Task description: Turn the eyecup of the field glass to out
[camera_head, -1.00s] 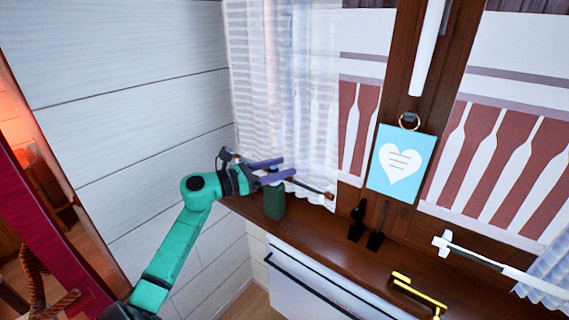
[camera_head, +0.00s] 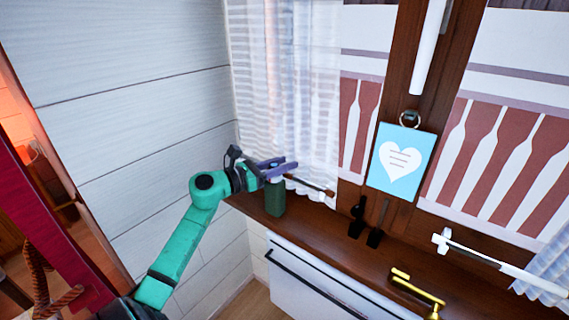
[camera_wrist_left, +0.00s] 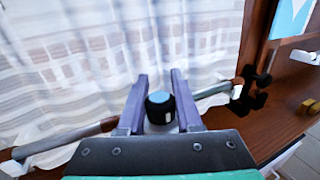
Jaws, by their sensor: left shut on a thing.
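The field glass (camera_head: 275,199) is a short dark green cylinder standing upright on the wooden sill near the corner. Its black eyecup with a blue-grey top (camera_wrist_left: 160,103) shows in the left wrist view. My left gripper (camera_head: 289,165) is at the top of the field glass and partly hides it in the head view. Its two purple fingers (camera_wrist_left: 159,77) are on either side of the eyecup, shut on it. The eyecup's turn setting cannot be read. My right gripper is not in view.
A sheer white curtain (camera_head: 300,90) hangs just behind the field glass. A brown-ended rod (camera_head: 318,189) runs low along it. Dark upright items (camera_head: 376,228) and a brass-coloured handle (camera_head: 416,290) are farther right. A blue heart card (camera_head: 401,160) hangs above the wooden sill (camera_head: 325,240).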

